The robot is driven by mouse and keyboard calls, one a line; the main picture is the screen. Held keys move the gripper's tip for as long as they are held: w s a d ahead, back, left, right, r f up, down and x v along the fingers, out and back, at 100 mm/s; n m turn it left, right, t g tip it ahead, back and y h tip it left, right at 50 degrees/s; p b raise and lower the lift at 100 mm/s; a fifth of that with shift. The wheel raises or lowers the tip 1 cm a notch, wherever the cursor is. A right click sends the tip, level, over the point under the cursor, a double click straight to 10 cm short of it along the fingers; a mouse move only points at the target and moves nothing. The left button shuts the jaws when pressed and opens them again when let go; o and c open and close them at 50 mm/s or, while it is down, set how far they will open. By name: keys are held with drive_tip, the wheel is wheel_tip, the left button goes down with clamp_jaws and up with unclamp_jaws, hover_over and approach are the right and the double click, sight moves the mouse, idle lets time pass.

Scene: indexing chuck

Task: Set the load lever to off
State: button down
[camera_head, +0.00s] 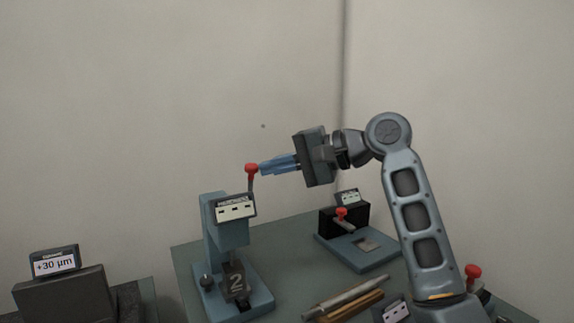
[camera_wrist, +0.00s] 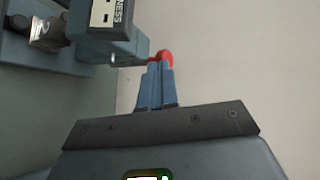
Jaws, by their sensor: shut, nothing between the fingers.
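The lever with a red knob (camera_head: 251,168) stands up from the right side of the blue hardness tester (camera_head: 213,228), on the table. The knob also shows in the wrist view (camera_wrist: 166,56), just beyond my fingertips. My gripper (camera_head: 263,167) is shut and empty, with its blue fingers level and pointing left. The fingertips are at the knob's right side, touching or very close; I cannot tell which. In the wrist view my fingers (camera_wrist: 160,68) cover part of the knob. The tester's label shows partly in the wrist view (camera_wrist: 106,12); no off marking is readable.
A block marked 2 (camera_head: 236,281) sits on the tester's base. A black fixture with a red-knobbed lever (camera_head: 342,213) stands behind right. Rods (camera_head: 347,299) lie at the front. Another red knob (camera_head: 473,271) is at right. A "+30 µm" display (camera_head: 54,263) stands far left.

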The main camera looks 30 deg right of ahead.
idle(0.3)
drive_tip(key=shift+w+r+p, duration=0.3)
drive_tip(key=shift+r+p, duration=0.1)
drive_tip(key=shift+p, duration=0.6)
drive_tip(key=w+g+p, duration=0.1)
drive_tip(key=w+p, duration=0.1)
drive_tip(key=p, duration=0.2)
drive_tip(key=shift+w+r+m+p, duration=0.15)
drive_tip(key=shift+w+m+p, duration=0.25)
drive_tip(key=shift+s, duration=0.15)
